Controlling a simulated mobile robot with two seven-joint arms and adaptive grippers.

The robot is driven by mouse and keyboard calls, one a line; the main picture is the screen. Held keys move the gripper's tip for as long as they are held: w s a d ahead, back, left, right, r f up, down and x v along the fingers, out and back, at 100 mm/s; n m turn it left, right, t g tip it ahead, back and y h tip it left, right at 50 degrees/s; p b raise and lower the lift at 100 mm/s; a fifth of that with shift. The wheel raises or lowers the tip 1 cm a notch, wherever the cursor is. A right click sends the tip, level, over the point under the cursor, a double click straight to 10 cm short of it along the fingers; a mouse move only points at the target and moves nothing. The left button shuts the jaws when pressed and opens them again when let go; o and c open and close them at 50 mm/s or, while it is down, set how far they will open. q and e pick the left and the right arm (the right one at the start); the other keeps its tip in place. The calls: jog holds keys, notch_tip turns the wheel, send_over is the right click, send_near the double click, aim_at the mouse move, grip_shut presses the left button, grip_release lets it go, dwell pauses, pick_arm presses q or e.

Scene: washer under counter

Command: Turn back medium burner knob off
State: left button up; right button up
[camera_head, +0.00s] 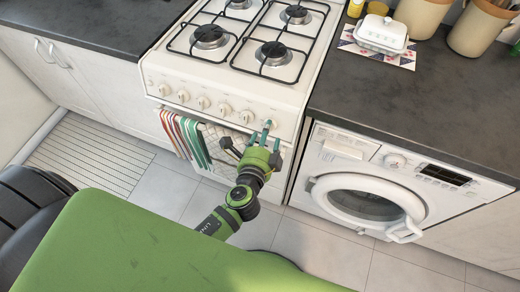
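The white stove (215,78) has a row of several round white knobs (203,103) along its front panel. The knob markings are too small to read, so I cannot tell which one is the medium burner's or how it is turned. My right gripper is out of view.
Striped towels (186,138) hang on the oven front below the knobs. A washer (365,188) with a round door stands right of the stove. A dark counter (430,95) holds a white butter dish (382,33) and pots (478,28). The hob carries black grates without cookware.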

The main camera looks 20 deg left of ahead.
pick_arm(q)
jog(key=a+v, duration=0.1)
jog(key=v, duration=0.8)
jog(key=shift+d, duration=0.4)
jog(key=s+a+f+n+g, duration=0.1)
jog(key=s+f+n+g, duration=0.2)
jog(key=f, duration=0.6)
jog(key=s+a+f+g+h, duration=0.15)
jog(key=s+f, duration=0.25)
jog(key=f, duration=0.6)
jog(key=s+f+n+g, duration=0.2)
jog(key=s+f+g, duration=0.2)
jog(key=f, duration=0.5)
jog(key=s+a+f+n+g, duration=0.2)
jog(key=s+f+n, duration=0.3)
jog(key=s, duration=0.4)
jog(key=s+a+f+n+g, duration=0.3)
jog(key=s+a+f+n, duration=0.1)
jog(key=s+f, duration=0.3)
jog(key=shift+s+a+f+n, duration=0.4)
jog(key=shift+s+a, duration=0.05)
jog(key=shift+s, duration=0.55)
jog(key=shift+g, duration=0.25)
